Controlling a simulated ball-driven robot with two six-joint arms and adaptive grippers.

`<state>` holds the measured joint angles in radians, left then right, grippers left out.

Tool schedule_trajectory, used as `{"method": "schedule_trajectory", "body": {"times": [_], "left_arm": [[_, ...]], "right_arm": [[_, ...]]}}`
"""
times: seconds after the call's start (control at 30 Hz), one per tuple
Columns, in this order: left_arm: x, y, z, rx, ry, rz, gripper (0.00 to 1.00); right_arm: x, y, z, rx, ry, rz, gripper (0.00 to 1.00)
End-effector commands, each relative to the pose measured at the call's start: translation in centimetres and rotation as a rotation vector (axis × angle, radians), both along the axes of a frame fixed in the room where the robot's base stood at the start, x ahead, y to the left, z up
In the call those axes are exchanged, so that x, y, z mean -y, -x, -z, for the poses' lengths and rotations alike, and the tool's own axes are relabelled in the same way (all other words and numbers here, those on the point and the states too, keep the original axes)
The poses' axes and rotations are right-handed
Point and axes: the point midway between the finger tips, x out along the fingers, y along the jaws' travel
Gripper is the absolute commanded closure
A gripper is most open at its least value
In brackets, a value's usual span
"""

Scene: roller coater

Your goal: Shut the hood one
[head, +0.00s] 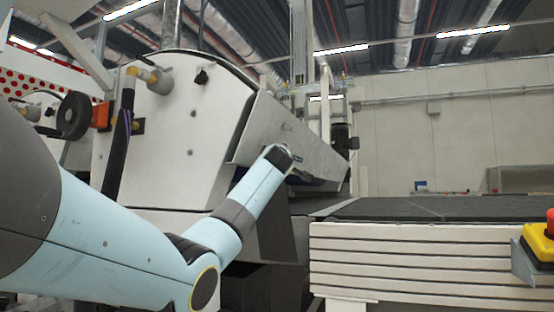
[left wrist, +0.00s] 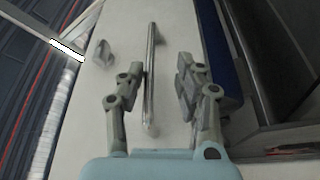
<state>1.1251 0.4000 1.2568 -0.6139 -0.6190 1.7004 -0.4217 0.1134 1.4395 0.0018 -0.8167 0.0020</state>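The hood (head: 312,148) is a pale grey metal panel on the front of the white coater machine (head: 180,135). It stands tilted outward, with a dark gap under its lower edge. My left arm reaches across to it, and the left gripper (head: 284,155) is at the hood's face, mostly hidden by my own wrist. In the left wrist view, a slim metal bar handle (left wrist: 151,85) on the hood's pale face lies between the two spread fingers of my left gripper (left wrist: 158,75). Space shows on both sides of the bar; its depth between the fingers is hard to tell. My right gripper is not in view.
A dark flat conveyor bed (head: 440,208) with a white slatted side (head: 410,262) extends to the right. A yellow box with a red button (head: 540,240) is at the right edge. A black handwheel (head: 75,115) is on the machine's left.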

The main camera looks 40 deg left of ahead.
Motion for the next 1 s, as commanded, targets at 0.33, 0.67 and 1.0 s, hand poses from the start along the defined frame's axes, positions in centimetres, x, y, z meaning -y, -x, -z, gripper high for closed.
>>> {"method": "schedule_trajectory", "body": {"times": [0.33,0.67,1.0], "left_arm": [[3.8,5.2,1.5,-0.002,-0.001,0.0,0.66],[4.8,6.6,1.9,-0.002,0.001,0.0,0.66],[4.8,6.6,1.9,-0.002,0.001,0.0,0.66]], "right_arm": [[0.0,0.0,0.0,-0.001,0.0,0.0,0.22],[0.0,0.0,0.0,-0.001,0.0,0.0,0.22],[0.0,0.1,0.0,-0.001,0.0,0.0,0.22]]}}
